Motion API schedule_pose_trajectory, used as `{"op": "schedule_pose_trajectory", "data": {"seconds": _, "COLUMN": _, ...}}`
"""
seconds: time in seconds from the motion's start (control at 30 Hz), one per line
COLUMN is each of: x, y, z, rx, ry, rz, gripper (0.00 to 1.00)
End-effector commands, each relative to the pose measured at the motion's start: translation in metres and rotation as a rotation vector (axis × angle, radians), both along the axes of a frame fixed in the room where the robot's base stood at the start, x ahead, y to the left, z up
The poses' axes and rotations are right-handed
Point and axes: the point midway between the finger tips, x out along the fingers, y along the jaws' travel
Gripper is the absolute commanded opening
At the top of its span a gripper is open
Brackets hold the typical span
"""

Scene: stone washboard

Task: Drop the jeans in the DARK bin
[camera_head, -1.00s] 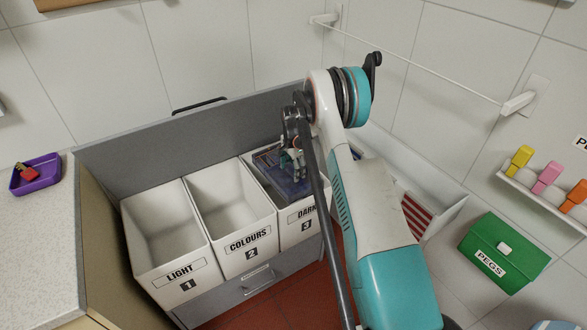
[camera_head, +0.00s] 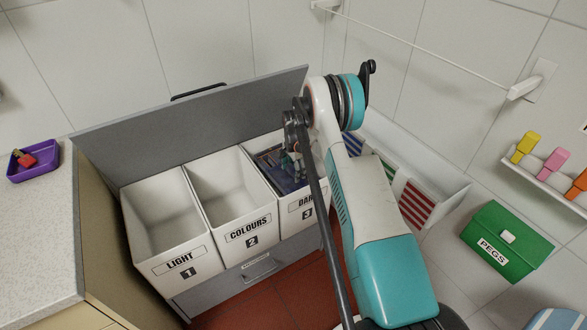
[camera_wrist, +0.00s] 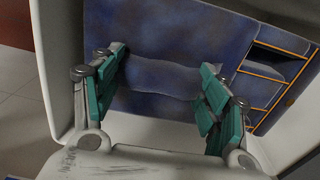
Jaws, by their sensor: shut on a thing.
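The jeans (camera_head: 272,160) are dark blue and lie within the opening of the white DARK bin (camera_head: 296,222), the rightmost of the three, labelled 3. In the wrist view the jeans (camera_wrist: 180,32) show orange stitching, with pale bin walls around them. My gripper (camera_head: 291,163) is at the DARK bin's mouth, partly hidden by my arm. Its teal fingers (camera_wrist: 167,85) stand apart with the blue cloth between them, shut on the jeans. The cloth's lower part and the bin's floor are hidden.
A white tray with striped cloths is on the right, near the green PEGS box (camera_head: 507,243). A purple tray (camera_head: 35,160) sits on the left counter.

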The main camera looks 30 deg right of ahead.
Motion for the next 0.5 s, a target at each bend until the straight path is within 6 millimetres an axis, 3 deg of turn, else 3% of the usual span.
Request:
{"op": "schedule_pose_trajectory", "data": {"seconds": 0.17, "x": 0.0001, "y": 0.0000, "z": 0.0004, "rx": 0.000, "ry": 0.000, "rz": 0.000, "gripper": 0.01}}
{"op": "schedule_pose_trajectory", "data": {"seconds": 0.2, "x": 0.0001, "y": 0.0000, "z": 0.0004, "rx": 0.000, "ry": 0.000, "rz": 0.000, "gripper": 0.72}}
{"op": "schedule_pose_trajectory", "data": {"seconds": 0.27, "x": 0.0001, "y": 0.0000, "z": 0.0004, "rx": 0.000, "ry": 0.000, "rz": 0.000, "gripper": 0.86}}
{"op": "schedule_pose_trajectory", "data": {"seconds": 0.3, "x": 0.0001, "y": 0.0000, "z": 0.0004, "rx": 0.000, "ry": 0.000, "rz": 0.000, "gripper": 0.91}}
{"op": "schedule_pose_trajectory", "data": {"seconds": 0.5, "x": 0.0000, "y": 0.0000, "z": 0.0002, "rx": 0.000, "ry": 0.000, "rz": 0.000, "gripper": 0.91}}
